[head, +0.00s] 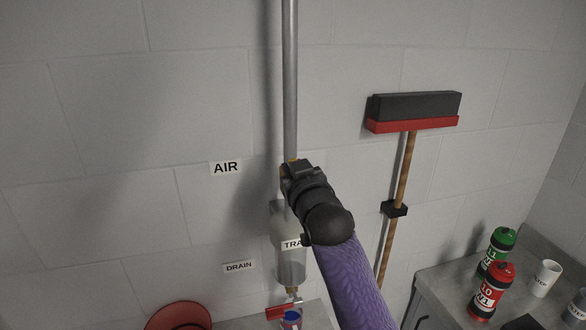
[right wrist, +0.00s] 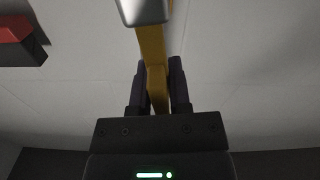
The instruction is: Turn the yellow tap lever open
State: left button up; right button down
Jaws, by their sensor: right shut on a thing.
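The yellow tap lever (right wrist: 151,45) runs down the middle of the right wrist view from a metal pipe end (right wrist: 145,10) at the top. My right gripper (right wrist: 158,68) has one dark finger on each side of the lever and is shut on it. In the head view my right gripper (head: 291,167) is at the grey vertical pipe (head: 290,85), just above the clear trap bowl (head: 291,262). The gripper and forearm hide most of the lever and the tap body there. My left gripper is in neither view.
AIR (head: 226,168) and DRAIN (head: 238,266) labels are on the wall. A red lever (head: 283,311) sits below the trap. A broom (head: 413,112) hangs at right. Red (head: 491,291) and green (head: 497,250) bottles and a white mug (head: 545,278) stand on the right counter.

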jog(key=c, duration=0.6)
grip_release()
jog(key=shift+c, duration=0.2)
jog(key=b+v, duration=0.2)
jog(key=v, duration=0.8)
jog(key=shift+w, duration=0.1)
